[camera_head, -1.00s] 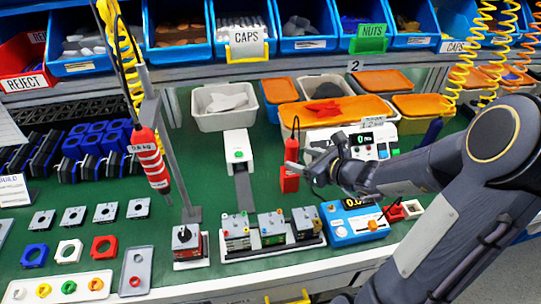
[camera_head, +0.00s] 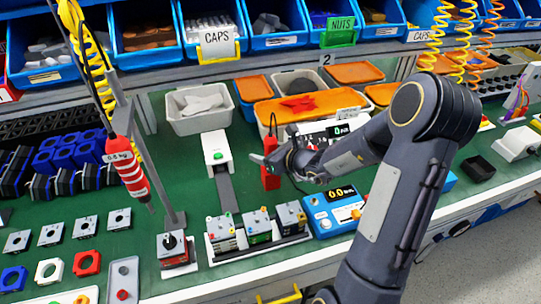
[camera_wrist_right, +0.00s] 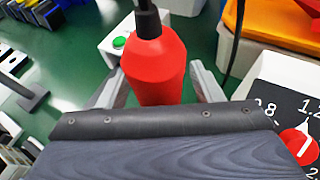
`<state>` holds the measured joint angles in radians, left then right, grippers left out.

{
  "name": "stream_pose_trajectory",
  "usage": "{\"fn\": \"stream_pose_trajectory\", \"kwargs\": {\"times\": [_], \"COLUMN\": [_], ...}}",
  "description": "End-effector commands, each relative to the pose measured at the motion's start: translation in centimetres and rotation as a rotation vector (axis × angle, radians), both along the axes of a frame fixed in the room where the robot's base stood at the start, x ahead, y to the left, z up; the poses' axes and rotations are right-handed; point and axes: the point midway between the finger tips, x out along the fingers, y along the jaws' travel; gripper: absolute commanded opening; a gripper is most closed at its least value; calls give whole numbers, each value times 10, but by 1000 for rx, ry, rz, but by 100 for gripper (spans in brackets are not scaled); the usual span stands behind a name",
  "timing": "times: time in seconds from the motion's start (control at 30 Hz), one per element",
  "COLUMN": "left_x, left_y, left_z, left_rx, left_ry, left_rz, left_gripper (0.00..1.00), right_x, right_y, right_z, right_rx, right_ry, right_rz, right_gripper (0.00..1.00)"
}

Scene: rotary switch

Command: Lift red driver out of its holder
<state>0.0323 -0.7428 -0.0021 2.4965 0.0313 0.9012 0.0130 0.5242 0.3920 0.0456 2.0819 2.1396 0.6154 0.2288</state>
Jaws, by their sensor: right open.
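The red driver (camera_head: 271,178) stands upright in the middle of the green bench, with a black cable rising from its top. My right gripper (camera_head: 268,161) is at its upper part. In the right wrist view the red driver (camera_wrist_right: 157,75) sits between the two grey fingers, which are open on either side of it; I cannot tell whether either touches it. The driver's lower end and its holder are hidden or too small to make out. My left gripper is not in view.
A white box (camera_head: 216,150) with a green button stands left of the driver. A blue device (camera_head: 334,212) and a rack of small modules (camera_head: 258,250) stand in front. Bins line the back.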

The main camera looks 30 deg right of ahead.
Motion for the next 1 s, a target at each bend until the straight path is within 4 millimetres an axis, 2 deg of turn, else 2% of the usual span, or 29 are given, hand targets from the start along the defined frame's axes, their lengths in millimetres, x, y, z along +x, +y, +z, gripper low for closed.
{"fn": "stream_pose_trajectory", "kwargs": {"times": [0.07,0.5,0.77,0.87,1.0], "left_x": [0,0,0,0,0], "left_y": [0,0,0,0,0], "left_z": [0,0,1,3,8], "left_rx": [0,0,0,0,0], "left_ry": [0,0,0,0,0], "left_rz": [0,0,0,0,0], "left_gripper": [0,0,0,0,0], "right_x": [0,-1,0,0,0], "right_y": [0,0,0,0,0], "right_z": [0,0,4,15,43], "right_rx": [0,0,-1,-1,-4], "right_ry": [0,0,-3,-6,-8], "right_rz": [0,0,1,1,1], "right_gripper": [56,0,0,0,0]}}
